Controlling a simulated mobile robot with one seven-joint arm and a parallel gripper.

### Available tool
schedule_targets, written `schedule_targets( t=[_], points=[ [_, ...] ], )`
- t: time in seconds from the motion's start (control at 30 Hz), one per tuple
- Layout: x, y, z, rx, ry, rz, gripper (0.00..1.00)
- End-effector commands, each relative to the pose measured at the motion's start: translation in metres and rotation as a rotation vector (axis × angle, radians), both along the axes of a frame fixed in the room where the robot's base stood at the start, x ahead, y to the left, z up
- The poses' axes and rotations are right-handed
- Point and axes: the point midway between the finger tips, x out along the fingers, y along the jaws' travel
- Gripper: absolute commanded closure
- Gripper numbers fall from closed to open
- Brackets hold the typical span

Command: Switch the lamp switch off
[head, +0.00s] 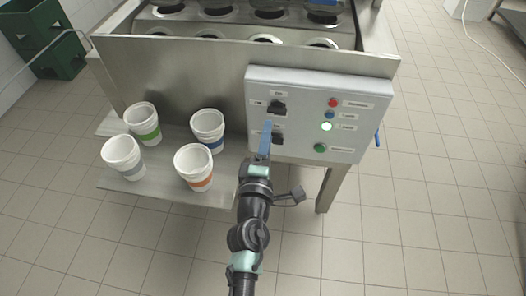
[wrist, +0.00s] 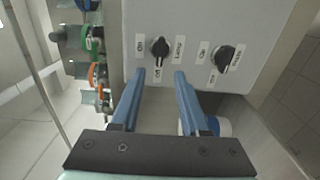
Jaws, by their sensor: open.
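A grey control panel (head: 350,85) on the machine front carries two black rotary switches on its left part, an upper one (head: 278,108) and a lower one (head: 277,138). My gripper (head: 266,126) is in front of the panel's left part, close to the lower switch. In the wrist view, my gripper (wrist: 160,74) has its blue fingers apart and empty. One switch (wrist: 160,47) lies just beyond the gap between the fingertips; the other (wrist: 223,58) is to the right. Contact is not visible.
Several white cups with coloured bands, such as the orange one (head: 195,166), stand on a metal shelf (head: 135,187) left of my arm. A bright round light (head: 327,127) glows on the panel between other indicators. Tiled floor (head: 440,200) lies open to the right.

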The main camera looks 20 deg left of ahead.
Motion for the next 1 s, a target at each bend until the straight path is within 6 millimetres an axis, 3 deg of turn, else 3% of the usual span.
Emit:
schedule_targets(
  t=[0.2,0.4,1.0],
  points=[
    [-0.036,-0.01,0.001,-0.001,0.002,0.0,0.55],
    [-0.053,-0.015,0.0,-0.001,0.0,0.0,0.55],
    [-0.057,-0.016,0.0,-0.001,0.0,0.001,0.55]
  ],
)
